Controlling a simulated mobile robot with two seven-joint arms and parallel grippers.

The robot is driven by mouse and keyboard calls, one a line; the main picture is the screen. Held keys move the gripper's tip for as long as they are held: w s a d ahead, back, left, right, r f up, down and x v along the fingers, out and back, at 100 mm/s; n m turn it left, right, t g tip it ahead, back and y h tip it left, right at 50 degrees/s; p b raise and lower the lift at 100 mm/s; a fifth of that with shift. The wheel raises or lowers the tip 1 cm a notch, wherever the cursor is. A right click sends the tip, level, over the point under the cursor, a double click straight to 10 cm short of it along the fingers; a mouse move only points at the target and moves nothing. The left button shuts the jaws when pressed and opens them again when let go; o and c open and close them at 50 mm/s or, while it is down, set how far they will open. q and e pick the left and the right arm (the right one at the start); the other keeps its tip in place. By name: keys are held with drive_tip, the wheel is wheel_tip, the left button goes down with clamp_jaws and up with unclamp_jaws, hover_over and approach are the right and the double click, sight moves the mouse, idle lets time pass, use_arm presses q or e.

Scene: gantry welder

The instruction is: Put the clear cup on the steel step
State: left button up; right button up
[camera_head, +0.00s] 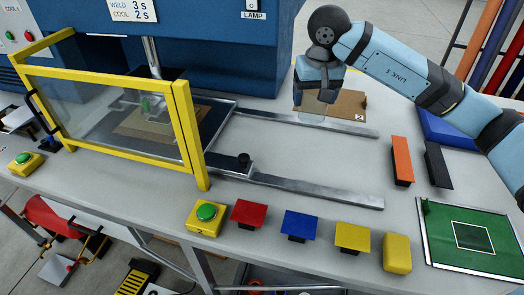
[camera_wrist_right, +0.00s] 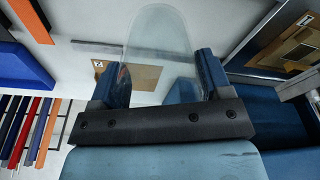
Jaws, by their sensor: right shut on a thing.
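The clear cup (camera_head: 311,121) hangs below my right gripper (camera_head: 313,97), above the grey table near the rear metal rail. My right gripper is shut on it. In the right wrist view the see-through cup (camera_wrist_right: 160,38) sits between the two blue fingers of the right gripper (camera_wrist_right: 158,80); its rounded end points away from the palm. Long steel rails (camera_head: 318,190) run along the table from the welder; I cannot tell which steel part is the step. My left gripper is not in view.
A brown card (camera_head: 346,104) marked 2 lies behind the cup. A yellow-framed clear guard (camera_head: 190,135) stands left. Orange (camera_head: 401,158) and black (camera_head: 437,165) blocks stand right, near a green mat (camera_head: 440,222). Coloured blocks and a green button (camera_head: 206,212) line the front edge. Table between the rails is clear.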

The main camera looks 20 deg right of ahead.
wheel_tip(320, 180, down, 20)
drive_tip(key=shift+s+p, duration=0.15)
drive_tip(key=shift+p, duration=0.6)
drive_tip(key=shift+f, duration=0.15)
drive_tip(key=o, duration=0.9)
